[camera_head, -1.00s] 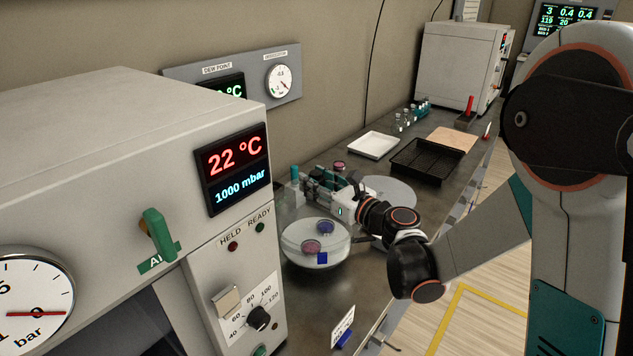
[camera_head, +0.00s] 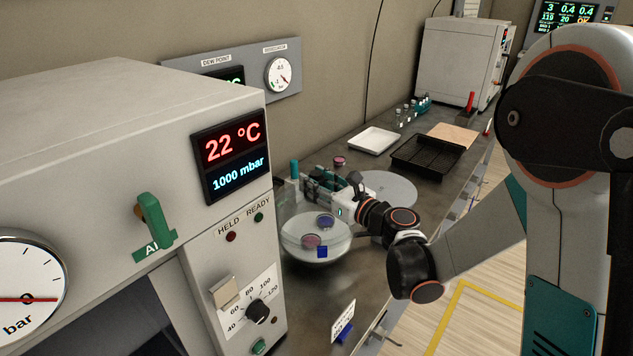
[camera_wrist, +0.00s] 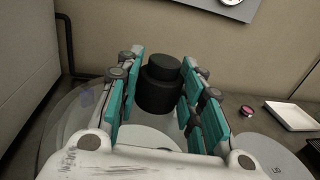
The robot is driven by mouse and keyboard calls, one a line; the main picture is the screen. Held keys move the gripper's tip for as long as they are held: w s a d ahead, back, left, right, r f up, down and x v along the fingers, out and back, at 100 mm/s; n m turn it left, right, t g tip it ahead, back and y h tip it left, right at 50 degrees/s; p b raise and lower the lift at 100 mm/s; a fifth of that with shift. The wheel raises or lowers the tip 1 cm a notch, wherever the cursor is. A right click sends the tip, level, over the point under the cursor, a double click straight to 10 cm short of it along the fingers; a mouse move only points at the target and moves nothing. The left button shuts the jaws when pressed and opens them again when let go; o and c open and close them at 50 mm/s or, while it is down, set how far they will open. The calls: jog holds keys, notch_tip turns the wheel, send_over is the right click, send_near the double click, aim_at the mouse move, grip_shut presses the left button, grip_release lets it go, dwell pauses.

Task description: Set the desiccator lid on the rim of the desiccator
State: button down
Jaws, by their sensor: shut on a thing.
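My gripper (camera_head: 318,184) is shut on the black knob (camera_wrist: 160,84) of the desiccator lid, its teal pads on either side of it in the wrist view. The clear lid (camera_wrist: 78,113) spreads under the fingers and is faint there. In the head view I cannot make out the lid's edge. The desiccator (camera_head: 318,259), a round clear bowl with a blue label, stands on the bench just in front of my gripper. Two small dishes, one purple and one pink, show inside it. Whether the lid touches the rim is not clear.
A grey disc (camera_head: 390,187), marked LID in the wrist view, lies empty right of my gripper. A white tray (camera_head: 373,140) and black tray (camera_head: 428,158) lie behind. The large cabinet (camera_head: 100,120) stands close on the left, the wall behind.

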jog(key=c, duration=1)
grip_release()
jog(key=shift+s, duration=0.1)
jog(key=v, duration=1.2)
